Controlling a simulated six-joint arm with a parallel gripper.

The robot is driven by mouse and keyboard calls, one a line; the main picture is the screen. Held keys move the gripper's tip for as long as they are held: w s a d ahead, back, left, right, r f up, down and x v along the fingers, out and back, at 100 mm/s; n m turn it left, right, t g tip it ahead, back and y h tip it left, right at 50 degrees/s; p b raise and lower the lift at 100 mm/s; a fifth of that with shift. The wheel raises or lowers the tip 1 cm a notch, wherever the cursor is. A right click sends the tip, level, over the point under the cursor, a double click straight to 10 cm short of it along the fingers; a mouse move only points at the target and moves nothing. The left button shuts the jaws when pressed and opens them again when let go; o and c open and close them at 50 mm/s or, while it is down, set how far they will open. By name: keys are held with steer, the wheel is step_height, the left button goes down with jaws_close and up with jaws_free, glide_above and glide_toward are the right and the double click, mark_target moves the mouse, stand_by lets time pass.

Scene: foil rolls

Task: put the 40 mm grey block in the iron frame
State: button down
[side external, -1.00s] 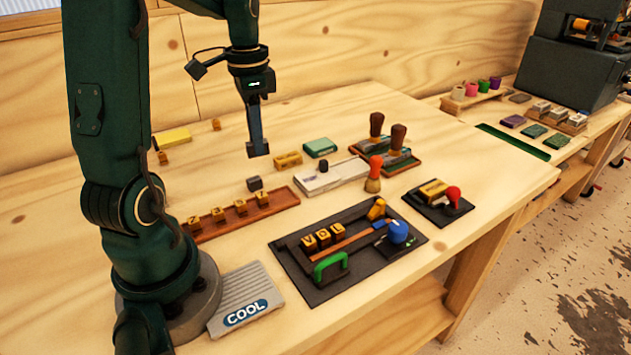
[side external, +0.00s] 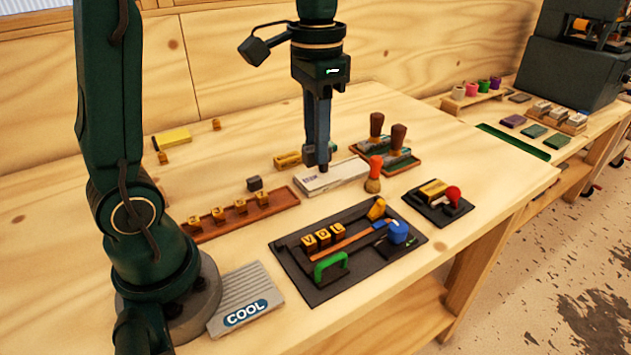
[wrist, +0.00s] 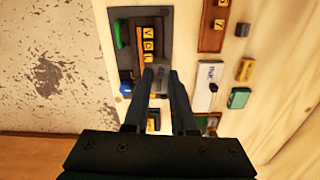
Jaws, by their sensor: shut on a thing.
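My gripper (side external: 322,166) is in the air in front of the white box, behind the iron frame in the side view. Its jaws are shut on a small grey block (wrist: 160,73), which shows between the fingertips in the wrist view; in the side view the fingers mostly hide it. The iron frame (side external: 288,262) lies flat on a dark plate near the table's front edge. It holds three yellow letter blocks (side external: 324,238), a wooden strip, a green handle (side external: 330,266) and a blue knob (side external: 398,231). In the wrist view the frame (wrist: 167,25) lies beyond and left of the fingertips.
A red-handled tool (side external: 373,178) stands upright behind the frame. A white box (side external: 345,172) lies behind my gripper. A wooden letter rack (side external: 283,199) and a dark cube (side external: 254,183) are to the left. A small dark plate (side external: 437,205) with a red knob is to the right.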

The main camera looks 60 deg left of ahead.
steer(key=shift+w+a+m, duration=0.25)
steer(key=shift+w+m, duration=0.05)
steer(key=shift+m, duration=0.3)
steer(key=s+a+f+n, duration=0.1)
steer(key=s+a+f, duration=0.15)
steer(key=a, duration=0.55)
steer(key=s+a+f+n, duration=0.1)
steer(key=s+a, duration=0.2)
steer(key=a, duration=0.5)
steer(key=s+a+f, duration=0.2)
steer(key=s+a, duration=0.1)
steer(key=a, duration=0.4)
glide_above(279, 180)
step_height(279, 180, down, 6)
steer(key=shift+a+f, duration=0.1)
steer(key=shift+f, duration=2.2)
steer(key=shift+f, duration=0.15)
